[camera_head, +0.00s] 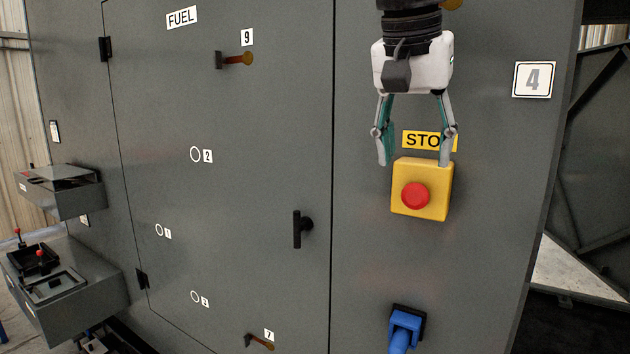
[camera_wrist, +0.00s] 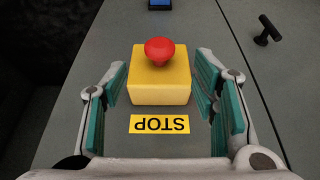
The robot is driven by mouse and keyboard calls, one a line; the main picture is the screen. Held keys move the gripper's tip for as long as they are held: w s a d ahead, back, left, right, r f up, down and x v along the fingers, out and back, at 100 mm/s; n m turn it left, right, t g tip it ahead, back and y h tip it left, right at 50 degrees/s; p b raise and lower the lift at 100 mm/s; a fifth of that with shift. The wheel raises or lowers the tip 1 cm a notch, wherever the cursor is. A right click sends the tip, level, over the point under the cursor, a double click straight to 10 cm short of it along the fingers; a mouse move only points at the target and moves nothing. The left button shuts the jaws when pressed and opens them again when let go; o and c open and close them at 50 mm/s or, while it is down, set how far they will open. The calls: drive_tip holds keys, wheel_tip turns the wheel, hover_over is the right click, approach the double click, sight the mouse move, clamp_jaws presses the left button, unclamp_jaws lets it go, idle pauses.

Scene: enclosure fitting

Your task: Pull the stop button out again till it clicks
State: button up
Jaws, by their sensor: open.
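The red stop button (camera_head: 415,195) sits on the front of a yellow box (camera_head: 440,203) on the grey enclosure wall, below a yellow STOP label (camera_head: 420,140). My gripper (camera_head: 415,162) hangs above the box with its fingers spread and nothing between them. In the wrist view the button (camera_wrist: 159,50) stands out from the yellow box (camera_wrist: 160,94), ahead of and between the two open fingers (camera_wrist: 163,95). The fingers appear apart from the button. I cannot tell how far the button is pressed in.
A blue plug (camera_head: 405,326) is on the wall below the box. A black door handle (camera_head: 301,229) stands out to the left, and two latches, 9 (camera_head: 235,59) and 7 (camera_head: 259,342), are on the closed door. Wall around the box is clear.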

sight(415, 188)
drive_tip(key=x, duration=0.7)
drive_tip(key=shift+s+f+p, duration=0.1)
drive_tip(key=shift+s+p, duration=0.05)
drive_tip(key=shift+p, duration=0.15)
drive_tip(key=shift+c, duration=0.6)
